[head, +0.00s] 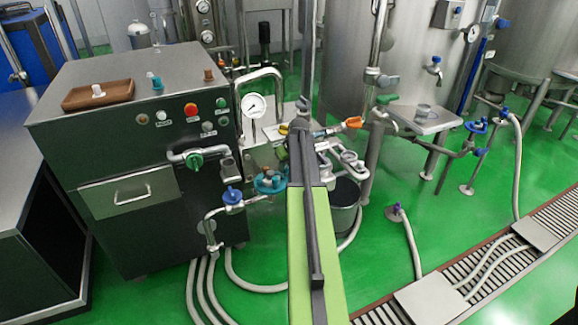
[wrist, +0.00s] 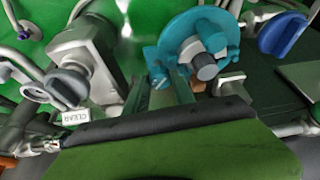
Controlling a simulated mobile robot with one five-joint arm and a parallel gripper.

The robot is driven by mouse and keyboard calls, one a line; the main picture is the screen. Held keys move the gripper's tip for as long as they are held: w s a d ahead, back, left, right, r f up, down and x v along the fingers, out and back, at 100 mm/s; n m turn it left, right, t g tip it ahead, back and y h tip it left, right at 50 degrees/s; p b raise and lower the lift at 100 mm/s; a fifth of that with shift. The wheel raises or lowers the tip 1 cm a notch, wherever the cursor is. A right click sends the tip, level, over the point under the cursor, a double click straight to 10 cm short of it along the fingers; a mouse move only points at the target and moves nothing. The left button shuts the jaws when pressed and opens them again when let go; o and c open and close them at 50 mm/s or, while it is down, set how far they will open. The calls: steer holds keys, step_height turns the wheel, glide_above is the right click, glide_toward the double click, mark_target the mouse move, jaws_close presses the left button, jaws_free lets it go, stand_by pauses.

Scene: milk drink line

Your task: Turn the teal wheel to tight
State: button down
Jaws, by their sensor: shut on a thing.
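The teal wheel (head: 270,182) is at the front right of the steel cabinet in the head view, just left of my arm. In the wrist view the teal wheel (wrist: 190,38) is at the upper middle, with a grey hub and teal pegs on its rim. My gripper (wrist: 165,80) reaches its lower left edge, and its jaws are shut on a part of the wheel there. The exact contact is partly hidden by the fingers. In the head view my arm hides the jaws. I cannot read a tight mark on the wheel.
A blue knob (head: 232,196) is left of the wheel. A grey knob (wrist: 68,86) and a CLEAR label (wrist: 76,116) are left of my jaws. A pressure gauge (head: 254,105) and an orange-handled lever (head: 353,123) stand behind. Hoses (head: 214,285) run down to the green floor.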

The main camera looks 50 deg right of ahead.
steer(key=m, duration=0.2)
steer(key=m+h, duration=0.1)
steer(key=m, duration=0.1)
steer(key=m+g+h, duration=0.1)
steer(key=m, duration=0.1)
steer(key=shift+w+a, duration=0.1)
steer(key=shift+w, duration=0.15)
steer(key=shift+r+m+g+h, duration=0.1)
steer(key=shift+m+g+h, duration=0.45)
steer(key=shift+m, duration=1.35)
steer(key=c, duration=1.1)
jaws_free()
steer(key=shift+o, duration=0.2)
